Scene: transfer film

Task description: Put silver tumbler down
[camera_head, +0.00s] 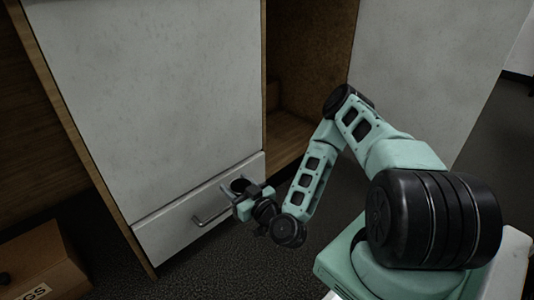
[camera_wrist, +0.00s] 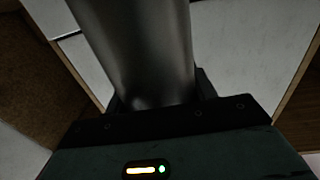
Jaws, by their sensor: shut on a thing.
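My gripper (camera_wrist: 158,108) is shut on the silver tumbler (camera_wrist: 140,45), a dark grey metallic cylinder that fills the upper middle of the wrist view and runs out of its top edge. In the head view my gripper (camera_head: 245,198) is low in front of the cabinet drawer. The tumbler shows there only as a small dark rounded shape (camera_head: 240,184) at the gripper, and most of it is hard to make out. No surface shows touching the tumbler's base.
A white cabinet door (camera_head: 150,90) stands above a drawer (camera_head: 180,222) with a metal bar handle (camera_head: 208,215). An open wooden compartment (camera_head: 290,125) lies right of it, with another pale panel (camera_head: 425,70) beyond. A cardboard box (camera_head: 40,262) sits at lower left. Dark carpet (camera_head: 190,275) is clear in front.

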